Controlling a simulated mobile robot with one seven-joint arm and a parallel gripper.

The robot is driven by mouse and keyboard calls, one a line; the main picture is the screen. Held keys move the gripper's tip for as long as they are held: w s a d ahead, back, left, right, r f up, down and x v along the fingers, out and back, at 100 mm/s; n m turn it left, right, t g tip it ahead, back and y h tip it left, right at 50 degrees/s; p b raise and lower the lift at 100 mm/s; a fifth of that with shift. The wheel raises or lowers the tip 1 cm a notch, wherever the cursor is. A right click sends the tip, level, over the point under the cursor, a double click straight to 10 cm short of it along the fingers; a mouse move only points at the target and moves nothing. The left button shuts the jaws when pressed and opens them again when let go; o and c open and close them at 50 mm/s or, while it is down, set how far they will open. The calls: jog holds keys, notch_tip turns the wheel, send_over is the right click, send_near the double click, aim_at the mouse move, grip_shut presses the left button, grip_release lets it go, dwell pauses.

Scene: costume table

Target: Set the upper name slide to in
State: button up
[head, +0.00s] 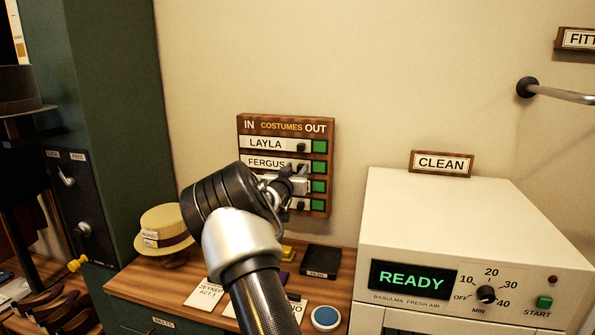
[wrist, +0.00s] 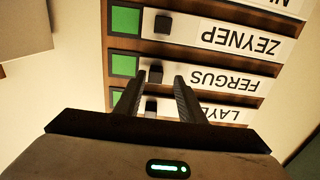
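The name board (head: 286,120) hangs on the wall, with IN at its top left and OUT at its top right. The upper slide, LAYLA (head: 266,144), has its white plate to the left, a dark knob at its right end and green showing under OUT. The FERGUS slide (head: 265,162) below looks the same. My gripper (head: 298,172) is in front of the board around the FERGUS row, hiding parts of the lower slides. In the upside-down wrist view my gripper (wrist: 157,84) is open, its fingertips just short of the FERGUS knob (wrist: 155,72). The LAYLA knob (wrist: 150,105) shows between the fingers; contact cannot be told.
A straw hat (head: 164,230), a black tray (head: 321,261) and a blue round pad (head: 326,317) sit on the wooden counter. A metal rail (head: 560,94) juts from the wall.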

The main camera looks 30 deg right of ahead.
jog(key=shift+s+d, duration=0.1)
jog(key=b+v, duration=0.1)
jog(key=v, duration=1.6)
jog(key=shift+b, duration=0.3)
jog(key=shift+s+a, duration=0.1)
jog(key=shift+a, duration=0.15)
jog(key=s+a+r+n+y+p, duration=0.2)
jog(key=s+a+y, duration=0.25)
jog(key=a, duration=0.35)
jog(key=s+a+r+n+g+y+p, duration=0.1)
jog(key=s+a+r+n+y, duration=0.1)
jog(key=s+a+y, duration=0.45)
jog(key=s+a+r+n+y+p, duration=0.1)
jog(key=a+r+n+y+p, duration=0.15)
jog(key=a, duration=0.65)
jog(key=s+a+n+g, duration=0.1)
jog(key=s+a+g, duration=0.1)
jog(key=s, duration=0.9)
jog(key=s+a+f+n+g+p, duration=0.1)
jog(key=s+a+n+g, duration=0.1)
jog(key=s, duration=0.9)
jog(key=shift+s+a+f+g, duration=0.2)
jog(key=shift+s+a+g, duration=0.1)
jog(key=shift+g, duration=0.3)
